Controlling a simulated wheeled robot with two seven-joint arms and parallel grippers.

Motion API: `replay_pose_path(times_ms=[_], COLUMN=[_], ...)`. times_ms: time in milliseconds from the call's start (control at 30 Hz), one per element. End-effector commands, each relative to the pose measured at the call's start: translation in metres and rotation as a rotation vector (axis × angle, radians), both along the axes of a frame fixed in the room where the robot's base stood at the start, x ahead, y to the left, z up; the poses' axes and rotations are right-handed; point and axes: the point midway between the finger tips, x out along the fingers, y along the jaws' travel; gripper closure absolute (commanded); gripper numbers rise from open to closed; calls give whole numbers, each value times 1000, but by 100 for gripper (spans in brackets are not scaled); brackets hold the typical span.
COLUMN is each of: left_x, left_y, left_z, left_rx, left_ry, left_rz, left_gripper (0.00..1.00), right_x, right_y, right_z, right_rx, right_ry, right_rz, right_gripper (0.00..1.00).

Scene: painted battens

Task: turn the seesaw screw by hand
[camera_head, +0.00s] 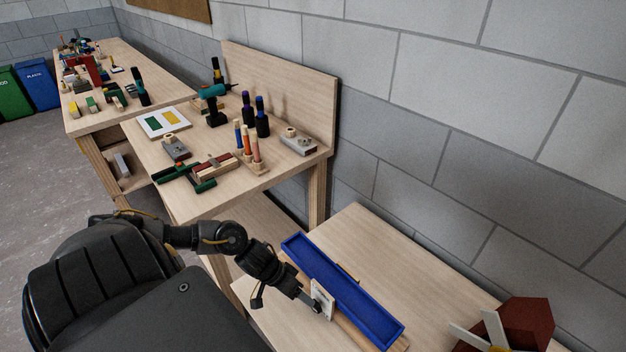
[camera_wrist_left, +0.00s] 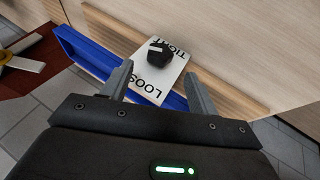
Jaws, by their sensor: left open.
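The seesaw screw appears as a black knob (camera_wrist_left: 160,52) with a pale mark, on a white plate (camera_wrist_left: 146,86) lettered TIGHT and LOOSE in the left wrist view. The plate (camera_head: 323,296) stands at the side of the long blue tray (camera_head: 352,293) in the head view. My left gripper (camera_wrist_left: 158,70) is open, its fingers spread to either side of the knob and short of it, with nothing between them. In the head view the left gripper (camera_head: 313,306) is at the plate, and the knob is hidden there. My right gripper is not in view.
A dark red block (camera_head: 528,322) with white and yellow pieces lies at the bottom right. A wooden bench (camera_head: 225,200) behind holds a drill (camera_head: 215,104), bottles and clamps. A block wall (camera_head: 430,130) runs along the right. The table right of the tray is mostly clear.

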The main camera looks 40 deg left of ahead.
Motion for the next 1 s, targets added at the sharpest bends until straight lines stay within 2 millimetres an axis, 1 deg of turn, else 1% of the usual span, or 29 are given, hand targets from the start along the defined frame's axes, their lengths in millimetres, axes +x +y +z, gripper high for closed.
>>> replay_pose_path(times_ms=[33,200,300,400,533,767,800,1000], left_x=[4,14,19,22,24,24,24,23], left_y=[-5,-18,-23,-26,-28,-29,-29,-29], left_z=[-9,-34,-46,-54,-58,-59,-59,-58], left_rx=[-2,-1,0,1,2,2,2,2], left_ry=[0,0,0,1,-1,0,0,0], left_rz=[3,0,0,0,-1,-2,-2,-2], left_gripper=[40,40,40,40,40,40,42,68], right_x=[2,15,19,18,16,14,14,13], right_y=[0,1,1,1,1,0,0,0], right_z=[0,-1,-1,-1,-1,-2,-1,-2], right_rx=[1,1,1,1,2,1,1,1], right_ry=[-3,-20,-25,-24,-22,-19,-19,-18], right_rz=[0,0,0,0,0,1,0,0], right_gripper=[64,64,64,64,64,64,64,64])
